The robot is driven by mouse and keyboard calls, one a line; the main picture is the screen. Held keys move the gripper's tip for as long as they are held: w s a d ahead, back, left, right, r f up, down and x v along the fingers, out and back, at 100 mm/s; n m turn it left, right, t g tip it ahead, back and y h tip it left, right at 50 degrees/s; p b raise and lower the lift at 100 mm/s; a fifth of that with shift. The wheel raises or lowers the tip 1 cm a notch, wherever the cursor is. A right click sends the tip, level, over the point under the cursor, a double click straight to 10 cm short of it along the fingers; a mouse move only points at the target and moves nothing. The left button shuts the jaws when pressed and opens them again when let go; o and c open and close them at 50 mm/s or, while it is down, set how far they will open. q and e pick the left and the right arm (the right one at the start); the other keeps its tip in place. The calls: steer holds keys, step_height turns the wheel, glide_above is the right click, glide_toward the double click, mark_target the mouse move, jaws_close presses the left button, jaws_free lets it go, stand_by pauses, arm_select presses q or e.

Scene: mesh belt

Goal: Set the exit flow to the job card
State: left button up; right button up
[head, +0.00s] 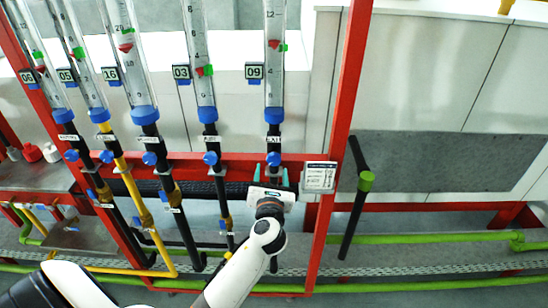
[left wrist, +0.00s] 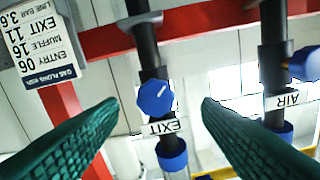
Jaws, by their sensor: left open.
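The exit flow tube (head: 274,60) is the rightmost clear tube, with a red float, a green marker beside it and a tag (head: 254,72) reading 09. Below it is the blue exit knob (head: 273,159), also in the left wrist view (left wrist: 155,98) beside the EXIT label (left wrist: 168,127). The job card (head: 319,176) hangs on the red frame; in the left wrist view the card (left wrist: 40,45) is upside down and reads EXIT 11, MUFFLE 16, ENTRY 06. My left gripper (head: 271,177) is open just below the knob, fingers on either side of it in the wrist view, not visibly touching it.
Several more tubes stand to the left, tagged 03 (head: 181,72), 16 (head: 110,74), 05 and 06, each with a blue knob below. The AIR label (left wrist: 287,100) shows beside the exit line. A red upright (head: 343,100) and a black lever with green collar (head: 366,181) stand right.

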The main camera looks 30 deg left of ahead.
mark_target(274, 162)
arm_select(q)
steer(key=x, duration=0.4)
steer(key=shift+w+d+p, duration=0.2)
steer(key=shift+w+p, duration=0.1)
steer(key=shift+w, duration=0.15)
steer(key=shift+x, duration=0.75)
steer(key=shift+s+a, duration=0.1)
steer(key=shift+a, duration=0.05)
arm_select(e)
steer(key=shift+w+d+r, duration=0.1)
steer(key=shift+d+r, duration=0.2)
steer(key=shift+d, duration=0.25)
steer(key=shift+d+r, duration=0.25)
steer(key=shift+d, duration=0.3)
arm_select(q)
steer(key=shift+c, duration=0.5)
steer(key=c, duration=0.9)
arm_select(e)
steer(key=shift+a, duration=0.6)
